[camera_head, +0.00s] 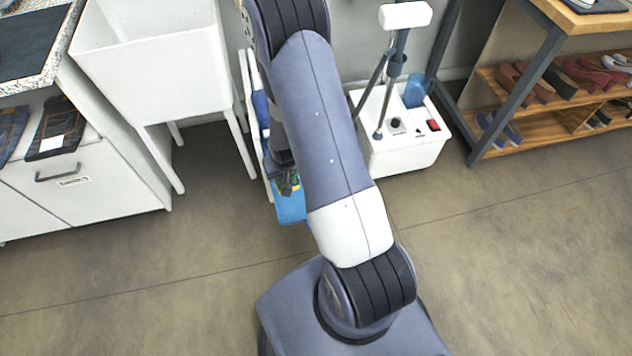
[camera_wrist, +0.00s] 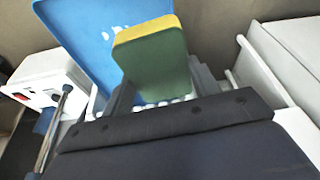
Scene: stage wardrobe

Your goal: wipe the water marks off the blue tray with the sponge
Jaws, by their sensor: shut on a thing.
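The blue tray (camera_wrist: 85,38) fills the upper left of the wrist view; part of it shows in the head view (camera_head: 291,209), mostly hidden behind my arm. Pale water marks (camera_wrist: 116,33) lie on the tray left of the sponge. More pale specks show just below the sponge. The sponge (camera_wrist: 155,68), green with a yellow edge, is held in my gripper (camera_wrist: 163,92), which is shut on it. The sponge overlaps the tray in view; I cannot tell if it touches. In the head view my gripper (camera_head: 284,164) is partly hidden by my arm.
A white sink (camera_head: 150,65) stands left of my arm, beside a white cabinet (camera_head: 80,180). A white bin with a red switch (camera_head: 405,150) stands right of it. A shoe rack (camera_head: 550,120) is at far right. The floor in front is clear.

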